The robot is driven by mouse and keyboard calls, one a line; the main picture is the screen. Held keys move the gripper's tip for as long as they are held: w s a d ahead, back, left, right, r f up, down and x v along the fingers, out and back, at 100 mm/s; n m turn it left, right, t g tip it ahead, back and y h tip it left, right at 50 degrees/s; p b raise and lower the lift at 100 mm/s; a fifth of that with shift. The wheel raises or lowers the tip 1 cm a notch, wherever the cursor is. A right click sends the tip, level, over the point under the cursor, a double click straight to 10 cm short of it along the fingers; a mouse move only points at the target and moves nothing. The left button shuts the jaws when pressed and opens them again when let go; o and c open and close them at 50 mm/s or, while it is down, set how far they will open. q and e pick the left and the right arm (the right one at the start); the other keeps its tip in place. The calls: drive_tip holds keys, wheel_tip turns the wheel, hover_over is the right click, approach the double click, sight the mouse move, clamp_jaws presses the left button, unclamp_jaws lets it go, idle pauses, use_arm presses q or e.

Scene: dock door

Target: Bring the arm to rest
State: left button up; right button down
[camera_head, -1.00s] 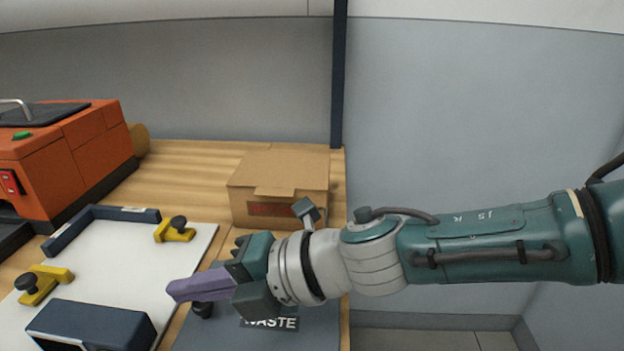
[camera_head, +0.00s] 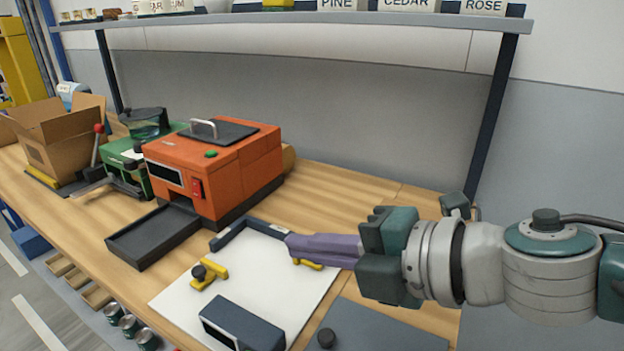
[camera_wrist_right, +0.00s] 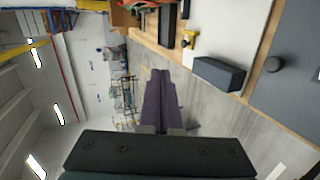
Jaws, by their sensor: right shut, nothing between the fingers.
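My right gripper (camera_head: 292,244) comes in from the right in the head view, with its purple fingers together and nothing between them. It is above the back right part of a white board, pointing left. In the right wrist view its purple fingers (camera_wrist_right: 160,84) show closed, with the aisle floor and room behind them. My left gripper is in neither view.
The white board (camera_head: 262,300) carries yellow clamps (camera_head: 205,275) and a dark box (camera_head: 242,326). Left of it are an orange machine (camera_head: 225,170) with a dark tray (camera_head: 150,235), a green device (camera_head: 125,158) and an open carton (camera_head: 60,135). A shelf (camera_head: 290,18) runs above.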

drive_tip(key=s+a+r+m+t, duration=0.2)
drive_tip(key=a+r+m+t, duration=0.1)
drive_tip(key=m, duration=0.3)
drive_tip(key=s+d+f+m+g+h, duration=0.4)
drive_tip(key=s+d+m+h, duration=0.1)
drive_tip(key=s+d+m, duration=0.55)
drive_tip(key=s+d+f+m+g+h, duration=0.3)
drive_tip(key=s+d+m+h, duration=0.3)
drive_tip(key=s+d+m, duration=0.45)
wheel_tip(320, 180, up, 37)
drive_tip(key=s+p, duration=0.1)
drive_tip(key=p, duration=3.6)
drive_tip(key=shift+r, duration=0.15)
